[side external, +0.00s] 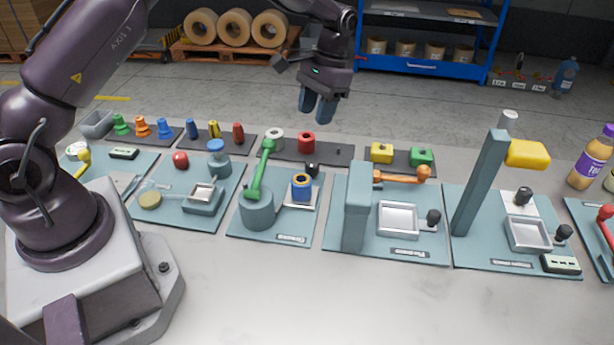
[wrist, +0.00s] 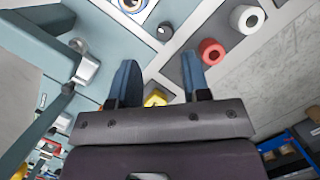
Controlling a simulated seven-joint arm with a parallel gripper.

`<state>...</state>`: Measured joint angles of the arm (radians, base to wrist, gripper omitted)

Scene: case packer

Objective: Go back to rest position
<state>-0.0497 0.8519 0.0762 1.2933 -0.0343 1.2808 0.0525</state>
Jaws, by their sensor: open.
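My gripper (side external: 318,105) hangs above the back of the bench in the side external view, with blue fingers pointing down. In the wrist view its two blue fingers (wrist: 158,85) stand apart with nothing held between them. It is well clear of the parts below. A red ring part (side external: 306,142) and a white ring part (side external: 274,138) stand on a dark strip below and to its left; the red part (wrist: 211,52) and the white part (wrist: 246,18) also show in the wrist view.
A station with a green lever (side external: 262,170) holds a blue-and-yellow part (side external: 301,186). Stations with an orange lever (side external: 400,176) and a tall post (side external: 481,185) stand to the right. Yellow (side external: 382,153) and green (side external: 421,157) blocks sit behind. The bench front is clear.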

